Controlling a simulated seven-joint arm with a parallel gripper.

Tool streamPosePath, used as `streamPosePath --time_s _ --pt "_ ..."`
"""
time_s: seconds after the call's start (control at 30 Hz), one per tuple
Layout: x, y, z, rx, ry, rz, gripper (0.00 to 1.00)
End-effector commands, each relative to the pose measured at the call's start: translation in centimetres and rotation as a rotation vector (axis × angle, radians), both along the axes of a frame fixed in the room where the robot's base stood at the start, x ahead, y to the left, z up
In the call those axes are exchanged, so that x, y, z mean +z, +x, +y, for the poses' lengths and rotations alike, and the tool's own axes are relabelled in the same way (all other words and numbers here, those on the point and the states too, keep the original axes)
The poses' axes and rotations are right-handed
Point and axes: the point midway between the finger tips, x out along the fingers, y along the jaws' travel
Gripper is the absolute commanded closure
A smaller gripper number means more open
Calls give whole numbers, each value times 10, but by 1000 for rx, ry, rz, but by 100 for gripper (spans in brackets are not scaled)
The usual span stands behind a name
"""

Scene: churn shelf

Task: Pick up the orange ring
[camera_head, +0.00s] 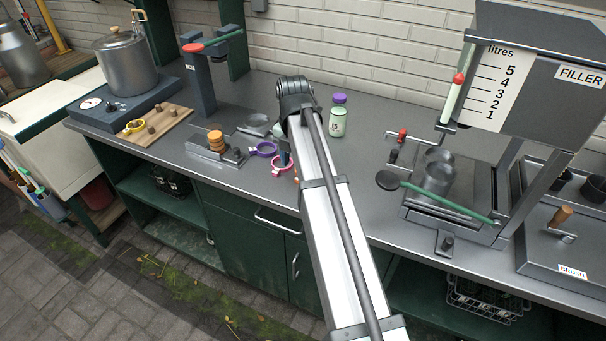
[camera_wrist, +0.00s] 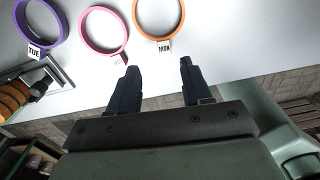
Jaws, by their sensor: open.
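The orange ring (camera_wrist: 148,35) lies flat on the grey counter at the top of the wrist view, its far edge cut off by the frame. It carries a white tag reading MON. In the head view my arm hides most of it. My gripper (camera_wrist: 158,68) is open and empty, its two dark fingers pointing toward the ring, with the tips short of it in the picture. A pink ring (camera_wrist: 82,37) lies left of the orange one, and a purple ring (camera_wrist: 55,38) tagged TUE lies further left. In the head view, the pink ring (camera_head: 274,171) is beside my arm.
A stand with stacked orange discs (camera_head: 215,141) is left of the rings. A purple-capped bottle (camera_head: 338,117) stands behind, right of my arm. The filler machine (camera_head: 545,65) is at right. The counter's front edge lies close to the rings.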

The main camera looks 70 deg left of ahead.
Motion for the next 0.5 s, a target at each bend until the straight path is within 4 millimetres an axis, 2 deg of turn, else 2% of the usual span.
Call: streamPosePath --time_s 0.17,0.5 --pt "-11 1 -3 0 0 0 51" --pt "-50 3 -8 0 0 0 51"
